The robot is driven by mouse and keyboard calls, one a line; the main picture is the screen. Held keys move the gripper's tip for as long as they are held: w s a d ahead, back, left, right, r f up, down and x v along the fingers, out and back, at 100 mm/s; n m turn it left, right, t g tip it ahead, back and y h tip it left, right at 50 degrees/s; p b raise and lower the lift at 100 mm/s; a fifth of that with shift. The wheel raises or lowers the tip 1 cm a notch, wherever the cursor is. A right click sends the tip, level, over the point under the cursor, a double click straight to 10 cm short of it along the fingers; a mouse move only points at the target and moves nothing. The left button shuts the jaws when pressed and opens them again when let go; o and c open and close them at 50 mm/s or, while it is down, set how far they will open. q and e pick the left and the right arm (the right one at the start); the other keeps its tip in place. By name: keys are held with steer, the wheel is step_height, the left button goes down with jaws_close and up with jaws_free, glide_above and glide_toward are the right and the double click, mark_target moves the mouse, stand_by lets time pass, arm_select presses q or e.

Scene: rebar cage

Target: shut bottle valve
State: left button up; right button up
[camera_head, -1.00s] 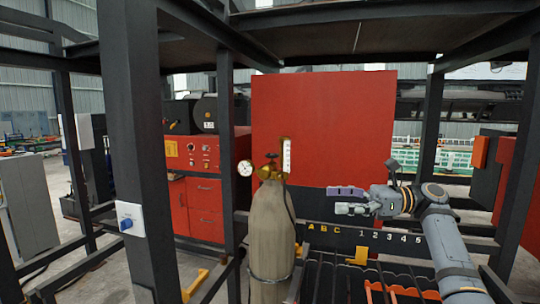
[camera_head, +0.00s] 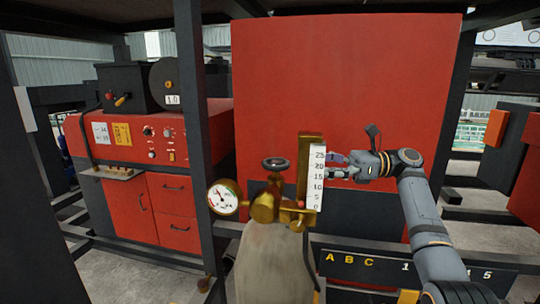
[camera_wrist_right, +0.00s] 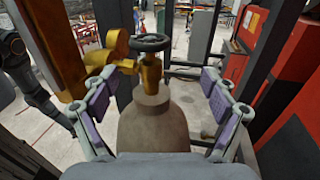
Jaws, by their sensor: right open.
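The grey gas bottle (camera_head: 268,268) stands upright with a brass valve body (camera_head: 266,207) and a dark round handwheel (camera_head: 276,164) on top. A round pressure gauge (camera_head: 223,197) is on its left and a white flow scale (camera_head: 317,178) on its right. My right gripper (camera_head: 338,165) is open, to the right of the handwheel and beside the scale in the head view. In the right wrist view, the handwheel (camera_wrist_right: 150,42) and bottle (camera_wrist_right: 152,125) lie between the spread fingers of my right gripper (camera_wrist_right: 167,70), with no visible contact. My left gripper is not in view.
A red panel (camera_head: 340,80) stands behind the bottle, and a red machine cabinet (camera_head: 150,150) with drawers is at left. Dark frame posts (camera_head: 191,120) stand close to the left of the bottle. A lettered and numbered bar (camera_head: 350,262) runs at lower right.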

mark_target(275, 162)
steer(key=a+p, duration=0.1)
steer(key=a, duration=0.2)
steer(key=s+a+p, duration=0.1)
steer(key=a+p, duration=0.1)
steer(key=a, duration=0.1)
steer(key=a+p, duration=0.2)
steer(key=a, duration=0.2)
steer(key=shift+s+r, duration=0.2)
steer(key=shift+r, duration=0.15)
steer(key=shift+s+a, duration=0.15)
steer(key=shift+a, duration=0.2)
steer(key=shift+s+a, duration=0.1)
steer(key=shift+s, duration=0.1)
steer(key=shift+w, duration=0.1)
steer(key=shift+c, duration=0.5)
steer(key=c, duration=1.1)
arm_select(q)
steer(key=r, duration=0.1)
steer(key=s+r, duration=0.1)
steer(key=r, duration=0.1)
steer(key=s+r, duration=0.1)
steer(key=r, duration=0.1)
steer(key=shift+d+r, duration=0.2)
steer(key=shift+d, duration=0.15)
arm_select(e)
steer(key=shift+o, duration=0.2)
